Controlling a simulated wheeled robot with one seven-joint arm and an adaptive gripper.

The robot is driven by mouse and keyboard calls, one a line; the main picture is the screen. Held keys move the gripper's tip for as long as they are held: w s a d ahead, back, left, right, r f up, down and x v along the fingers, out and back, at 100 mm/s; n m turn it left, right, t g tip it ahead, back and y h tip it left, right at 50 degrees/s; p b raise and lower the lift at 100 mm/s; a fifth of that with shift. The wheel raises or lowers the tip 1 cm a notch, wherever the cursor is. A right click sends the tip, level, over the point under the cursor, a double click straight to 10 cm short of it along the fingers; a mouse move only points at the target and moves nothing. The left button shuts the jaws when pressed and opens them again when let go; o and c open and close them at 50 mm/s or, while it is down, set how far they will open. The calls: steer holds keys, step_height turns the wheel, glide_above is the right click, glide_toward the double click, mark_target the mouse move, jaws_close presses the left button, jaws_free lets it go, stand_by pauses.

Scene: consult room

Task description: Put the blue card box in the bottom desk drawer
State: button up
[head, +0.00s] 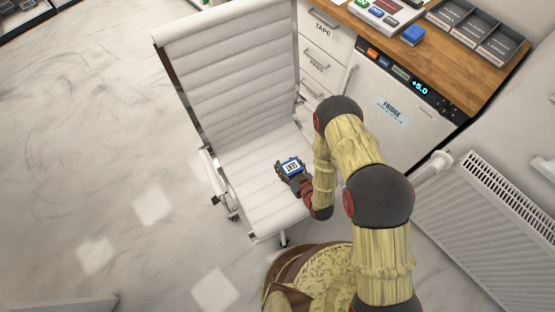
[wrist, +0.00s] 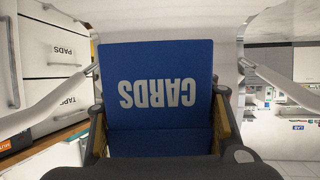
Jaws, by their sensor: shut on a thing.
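My gripper (head: 289,170) is shut on the blue card box (head: 291,166), above the seat of the white chair. The desk drawers stand beyond the chair: TAPE (head: 322,32) on top, PADS (head: 317,62) below, and the bottom drawer (head: 313,90) partly hidden by the chair. The drawers look shut.
The white chair (head: 225,70) stands between my gripper and the drawers. A fridge (head: 385,105) is right of the drawers. The wooden desk top (head: 465,93) holds a small blue block (head: 413,35) and a dark tray (head: 477,32). A radiator (head: 490,220) is at right. Floor at left is clear.

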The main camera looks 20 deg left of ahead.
mark_target(300, 171)
steer(key=d+r, duration=0.1)
steer(key=d, duration=0.1)
steer(key=s+d+r, duration=0.1)
steer(key=d, duration=0.1)
steer(key=s+d+r+p, duration=0.1)
steer(key=d, duration=0.1)
steer(key=shift+s+d, duration=0.15)
steer(key=shift+d, duration=0.15)
